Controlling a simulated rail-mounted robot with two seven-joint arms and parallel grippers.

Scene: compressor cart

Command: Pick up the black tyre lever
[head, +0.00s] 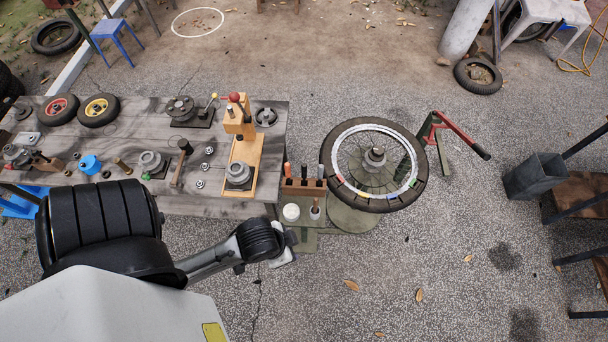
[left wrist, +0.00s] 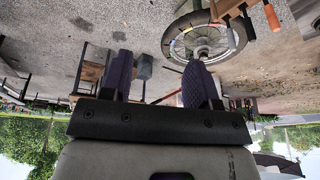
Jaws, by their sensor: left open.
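A wooden rack (head: 305,188) stands beside the bench's right end with several upright handles in it. A dark upright handle (head: 321,171) at its right end may be the black tyre lever; it is too small to be sure. The rack also shows at the top of the left wrist view (left wrist: 230,9). My left gripper (left wrist: 160,82) is open and empty, its two purple-grey fingers apart. In the head view its wrist is in front of and below the rack, hiding most of the gripper. My right gripper is not in view.
A spoked wheel (head: 346,134) lies flat on a stand right of the rack, with a red-handled arm (head: 462,136) beyond it. A white pot (head: 291,212) and a small cup (head: 315,209) stand before the rack. The wooden bench (head: 225,206) carries several tools and parts.

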